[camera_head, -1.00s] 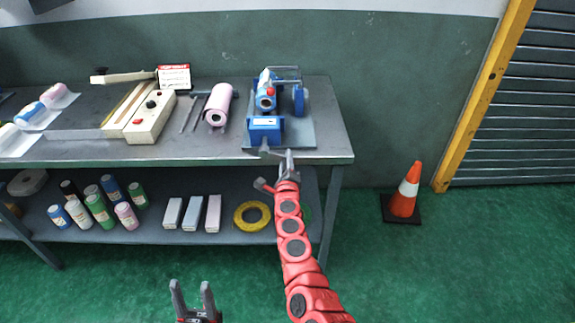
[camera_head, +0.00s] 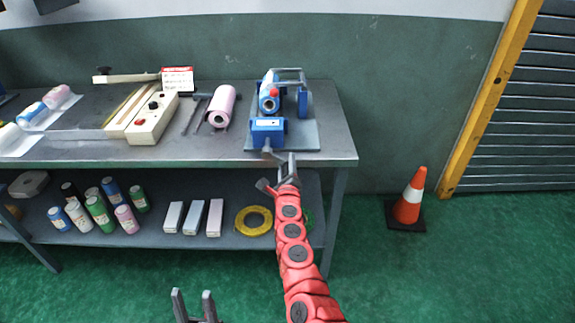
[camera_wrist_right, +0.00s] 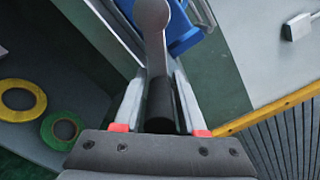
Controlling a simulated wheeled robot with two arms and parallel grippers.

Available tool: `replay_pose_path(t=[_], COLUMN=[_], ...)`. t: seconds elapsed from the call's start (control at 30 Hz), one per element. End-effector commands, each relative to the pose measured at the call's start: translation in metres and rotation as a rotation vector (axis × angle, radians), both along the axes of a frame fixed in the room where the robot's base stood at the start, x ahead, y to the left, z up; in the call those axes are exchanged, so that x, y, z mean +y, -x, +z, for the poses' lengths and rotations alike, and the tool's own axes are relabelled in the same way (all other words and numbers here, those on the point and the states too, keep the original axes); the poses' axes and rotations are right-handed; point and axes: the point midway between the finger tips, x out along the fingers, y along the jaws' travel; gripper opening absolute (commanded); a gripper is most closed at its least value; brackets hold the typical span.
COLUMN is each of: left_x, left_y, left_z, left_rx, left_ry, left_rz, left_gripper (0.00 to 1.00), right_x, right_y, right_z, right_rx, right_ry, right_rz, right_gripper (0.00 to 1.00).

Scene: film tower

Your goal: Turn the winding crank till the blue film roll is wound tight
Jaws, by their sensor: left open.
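The blue film winder (camera_head: 268,132) stands at the right end of the bench. A blue film roll (camera_head: 266,91) sits at its upper left; how tightly it is wound is too small to tell. The grey crank arm (camera_wrist_right: 152,20) with its black handle (camera_wrist_right: 161,105) shows in the right wrist view. My right gripper (camera_wrist_right: 160,95) has a finger on each side of the black handle, apparently open around it. In the head view my right gripper (camera_head: 282,165) is at the bench's front edge, below the winder. My left gripper (camera_head: 194,304) is open and empty, low in front of the bench.
The bench (camera_head: 215,152) also holds a pink roll (camera_head: 221,106) and a cream sealing device (camera_head: 152,118). The lower shelf carries bottles, boxes and a yellow tape ring (camera_head: 254,221). An orange cone (camera_head: 410,196) stands on the floor at right, with free floor around it.

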Motion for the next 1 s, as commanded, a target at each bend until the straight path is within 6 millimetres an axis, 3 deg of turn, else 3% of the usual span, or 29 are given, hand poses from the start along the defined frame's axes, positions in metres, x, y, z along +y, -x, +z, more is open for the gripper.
replay_pose_path(t=[0.1, 0.53, 1.0], left_x=[0.0, 0.0, 0.0], left_y=[0.0, 0.0, 0.0], left_z=[0.0, 0.002, 0.013], left_rx=[0.0, 0.0, 0.0], left_ry=[0.0, 0.0, 0.0], left_rz=[0.0, 0.0, 0.0], left_gripper=[0.5, 0.5, 0.5], right_x=[0.0, 0.0, 0.001], right_y=[0.0, 0.007, 0.069], right_z=[0.0, -0.001, -0.002], right_rx=[0.0, 0.001, 0.003], right_ry=[0.001, -0.003, -0.006], right_rz=[0.0, 0.0, -0.001], right_gripper=[0.59, 0.59, 0.59])
